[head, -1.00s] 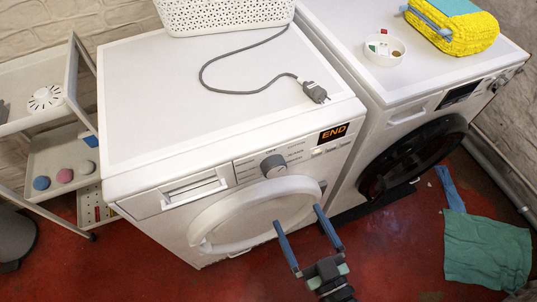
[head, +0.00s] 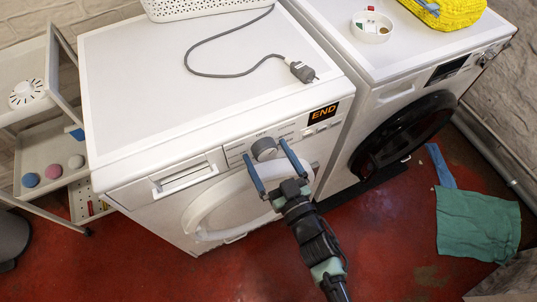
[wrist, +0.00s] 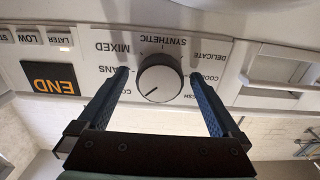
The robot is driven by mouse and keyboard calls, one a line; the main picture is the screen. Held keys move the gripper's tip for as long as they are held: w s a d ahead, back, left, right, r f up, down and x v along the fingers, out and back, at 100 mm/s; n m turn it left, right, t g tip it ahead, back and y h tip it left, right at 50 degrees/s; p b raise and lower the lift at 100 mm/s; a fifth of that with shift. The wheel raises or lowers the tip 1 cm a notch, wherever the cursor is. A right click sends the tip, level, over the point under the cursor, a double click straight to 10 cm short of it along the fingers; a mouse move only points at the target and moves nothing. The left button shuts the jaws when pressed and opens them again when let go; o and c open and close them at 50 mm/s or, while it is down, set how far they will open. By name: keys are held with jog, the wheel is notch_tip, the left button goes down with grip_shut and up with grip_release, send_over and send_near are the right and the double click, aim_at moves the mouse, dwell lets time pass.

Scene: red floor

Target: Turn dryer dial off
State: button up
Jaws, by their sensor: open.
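The dryer (head: 165,100) is the white left machine, with a lit END display (head: 323,113) and a round pale door ring (head: 208,212). Its grey dial (head: 264,149) sits on the front panel. In the wrist view, upside down, the dial (wrist: 160,84) has a dark mark pointing to the lower left, towards partly hidden labels. My gripper (head: 264,152) is open and empty, its blue fingers either side of the dial. In the wrist view (wrist: 159,74) gaps show between the fingertips and the dial. Whether either finger touches it I cannot tell.
A power plug (head: 301,71) with its cord and a white basket (head: 200,10) lie on the dryer. A second machine with a black door (head: 400,135) stands at right. A green cloth (head: 478,222) lies on the red floor. A shelf trolley (head: 45,150) stands at left.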

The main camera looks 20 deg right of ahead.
jog(key=c, duration=1.4)
jog(key=shift+o, duration=0.2)
jog(key=shift+n, duration=0.4)
jog(key=n+b, duration=0.1)
jog(key=n, duration=0.2)
jog(key=shift+n, duration=0.3)
jog(key=shift+d+n+b, duration=0.1)
jog(key=shift+n+b, duration=0.25)
jog(key=shift+n, duration=1.85)
jog(key=o, duration=1.4)
jog(key=shift+c, duration=0.2)
